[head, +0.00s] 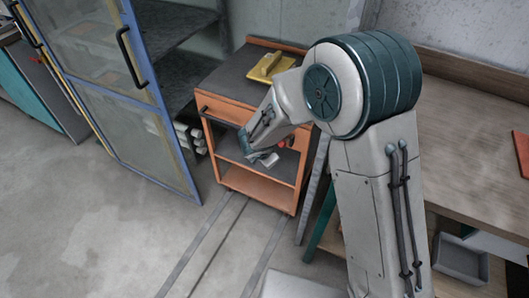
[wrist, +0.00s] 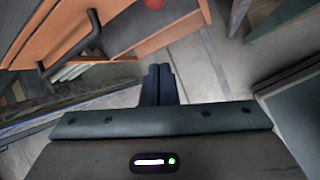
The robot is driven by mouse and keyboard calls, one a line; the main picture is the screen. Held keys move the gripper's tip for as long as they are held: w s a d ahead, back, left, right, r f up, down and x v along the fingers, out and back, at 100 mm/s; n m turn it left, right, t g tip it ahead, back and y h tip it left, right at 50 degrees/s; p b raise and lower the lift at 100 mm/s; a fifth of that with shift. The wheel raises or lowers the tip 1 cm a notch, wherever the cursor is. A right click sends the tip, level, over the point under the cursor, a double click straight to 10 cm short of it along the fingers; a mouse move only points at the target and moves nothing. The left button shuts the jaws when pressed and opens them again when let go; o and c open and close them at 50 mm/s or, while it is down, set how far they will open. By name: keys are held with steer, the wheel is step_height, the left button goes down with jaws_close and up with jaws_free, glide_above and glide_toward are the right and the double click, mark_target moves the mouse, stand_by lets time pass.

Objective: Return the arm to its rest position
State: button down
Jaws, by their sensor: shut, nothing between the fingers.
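My arm reaches away from my body in the head view, bent down in front of the orange cart (head: 262,188). My gripper (head: 268,160) is small there and partly hidden by my own arm. In the wrist view my gripper (wrist: 162,72) shows two dark fingers pressed together, with nothing between them. The fingers point at bare floor beside the cart, which fills the upper left (wrist: 60,30).
A cabinet's blue-framed glass door (head: 158,110) stands open left of the cart. A yellow object (head: 270,66) lies on the cart's top. A wooden workbench (head: 470,150) is at right, with a grey bin (head: 460,258) below. The floor at front left is clear.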

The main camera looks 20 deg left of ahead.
stand_by(0.3)
steer(key=d+r+m+h, duration=0.1)
steer(key=d+r+m, duration=0.4)
steer(key=d, duration=0.2)
steer(key=s+d+r+m+h, duration=0.1)
steer(key=d+r+m, duration=0.3)
steer(key=d, duration=0.4)
steer(key=d+r+m+g+h, duration=0.1)
steer(key=d+r+m+h, duration=0.1)
steer(key=d+r+m, duration=0.3)
steer(key=shift+s+d+r+m+p, duration=0.2)
steer(key=shift+d, duration=0.7)
steer(key=shift+s+d+r+m+p, duration=0.15)
steer(key=shift+d+m, duration=0.05)
steer(key=shift+d, duration=0.65)
steer(key=s+d+r+m+g+y, duration=0.1)
steer(key=s+d+r+m, duration=0.2)
steer(key=s+m, duration=0.4)
steer(key=s+d+r+m+g+y, duration=0.1)
steer(key=s+d+r+m+y, duration=0.1)
steer(key=s+d+m, duration=0.4)
steer(key=shift+s+d+r+m+g+p, duration=0.15)
steer(key=shift+s+r+m+g+p, duration=0.25)
steer(key=shift+s+m, duration=1)
steer(key=shift+s+n, duration=0.5)
